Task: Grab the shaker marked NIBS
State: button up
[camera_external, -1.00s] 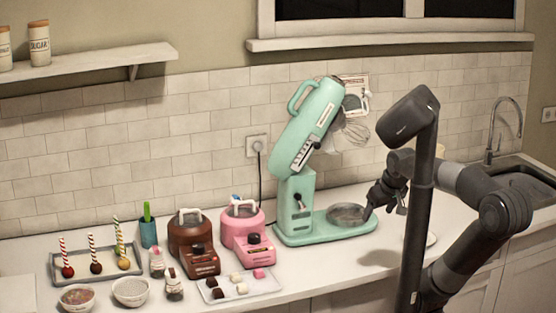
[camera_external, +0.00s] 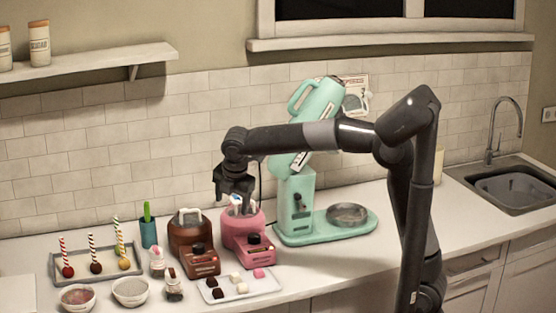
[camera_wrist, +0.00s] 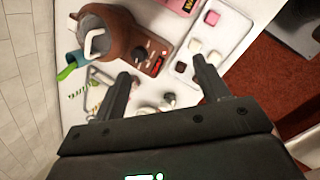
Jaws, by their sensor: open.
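Two small shakers stand on the counter in front of the brown melting pot. One shaker with pale pinkish contents (camera_external: 157,262) is farther back. The other, with dark contents (camera_external: 173,286), is nearer the front. Their labels are too small to read, so I cannot tell which is marked NIBS. In the wrist view small shapes that look like the shakers (camera_wrist: 168,101) show between the fingers, partly hidden by my gripper body. My gripper (camera_external: 235,208) is open and empty, above the pink melting pot, to the right of and higher than the shakers.
The brown pot (camera_external: 190,238) and pink pot (camera_external: 243,230) stand right of the shakers. A tray of sweets (camera_external: 262,288) lies in front. Two bowls (camera_external: 130,292), a cake-pop tray (camera_external: 75,283) and a teal cup (camera_external: 148,234) are to the left. A mint mixer (camera_external: 297,210) stands right.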

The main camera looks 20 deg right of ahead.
jog(key=s+a+f+n, duration=0.3)
jog(key=a+n, duration=0.1)
jog(key=a, duration=0.6)
jog(key=n, duration=0.5)
send_near(172, 271)
jog(key=x, duration=1)
jog(key=shift+w, duration=0.1)
jog(key=shift+c, duration=0.6)
jog(key=c, duration=1.4)
